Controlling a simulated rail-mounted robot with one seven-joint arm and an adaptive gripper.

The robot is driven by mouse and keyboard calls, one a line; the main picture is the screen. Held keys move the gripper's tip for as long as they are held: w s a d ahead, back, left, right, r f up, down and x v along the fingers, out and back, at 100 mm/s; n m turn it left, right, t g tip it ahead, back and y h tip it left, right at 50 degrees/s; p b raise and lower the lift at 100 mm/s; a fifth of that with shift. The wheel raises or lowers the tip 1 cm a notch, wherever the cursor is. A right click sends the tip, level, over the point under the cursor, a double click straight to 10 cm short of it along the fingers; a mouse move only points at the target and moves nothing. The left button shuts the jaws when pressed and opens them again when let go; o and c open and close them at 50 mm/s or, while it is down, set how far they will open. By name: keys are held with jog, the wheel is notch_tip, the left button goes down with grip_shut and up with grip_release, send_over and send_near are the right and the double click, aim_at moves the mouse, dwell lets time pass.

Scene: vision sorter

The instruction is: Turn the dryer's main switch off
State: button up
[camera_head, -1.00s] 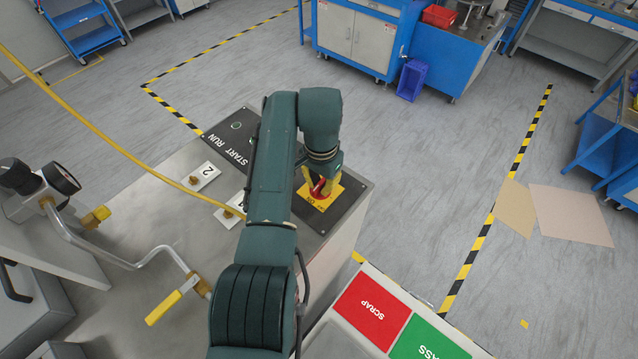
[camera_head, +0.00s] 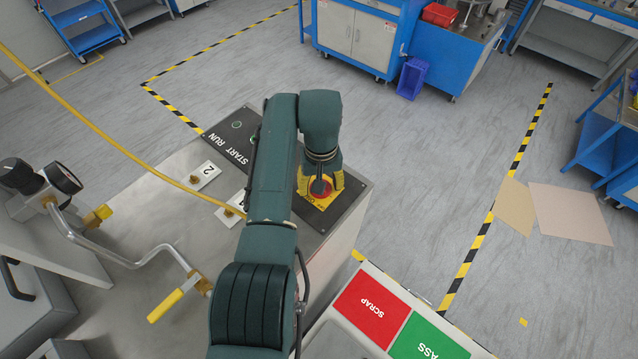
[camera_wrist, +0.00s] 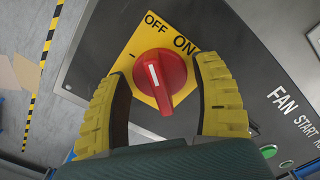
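The main switch is a red rotary knob (camera_wrist: 160,80) on a yellow plate (camera_wrist: 126,62) marked OFF and ON. Its white pointer line slants up and left in the wrist view, on the OFF side and away from ON. My gripper (camera_wrist: 163,68) is open, with one yellow finger on each side of the knob and a visible gap to it. In the head view my gripper (camera_head: 320,182) is over the yellow plate (camera_head: 313,203) at the panel's right end and partly hides the knob.
The dark control panel (camera_head: 232,128) with START and RUN labels sits on a metal cabinet. A yellow-handled crank (camera_head: 165,305) and a yellow hose (camera_head: 110,139) are at left. Red SCRAP (camera_head: 371,310) and green PASS (camera_head: 428,340) labels are near the front.

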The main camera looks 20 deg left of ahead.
jog(key=o, duration=0.3)
jog(key=shift+r, duration=0.1)
jog(key=shift+r, duration=4.05)
